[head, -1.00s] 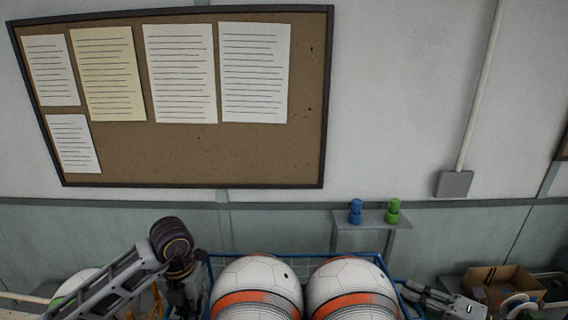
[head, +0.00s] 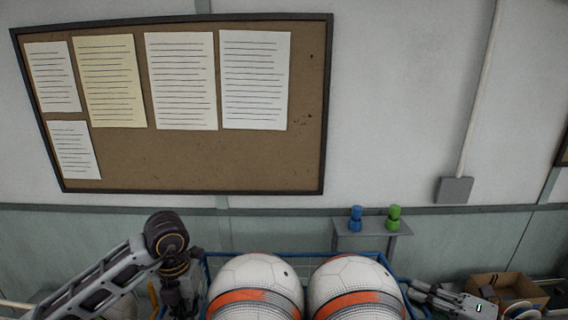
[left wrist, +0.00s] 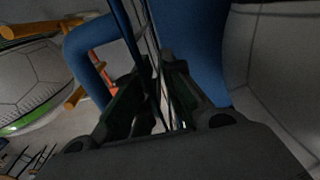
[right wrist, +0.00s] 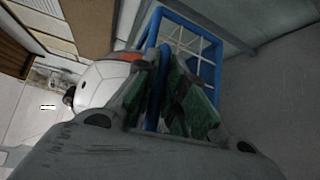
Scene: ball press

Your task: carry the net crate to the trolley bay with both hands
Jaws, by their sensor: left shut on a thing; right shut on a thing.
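The net crate (head: 211,262) has a blue frame and shows at the bottom of the head view, with two large white balls with orange bands (head: 255,285) (head: 350,285) in it. My left gripper (head: 178,290) is at its left side. In the left wrist view the left jaws (left wrist: 158,95) are shut on part of the crate, with blue tubing (left wrist: 90,55) around them. My right gripper (head: 412,290) is at its right side. In the right wrist view the right jaws (right wrist: 168,92) are shut on a blue bar of the crate (right wrist: 208,75). The crate's underside is hidden.
A small grey shelf (head: 372,243) on the wall behind holds a blue and a green dumbbell-like item (head: 394,217). A cardboard box (head: 505,287) stands at the right. Yellow bars (left wrist: 40,27) and a white-green ball (left wrist: 35,95) lie beside my left gripper. A corkboard (head: 215,160) hangs above.

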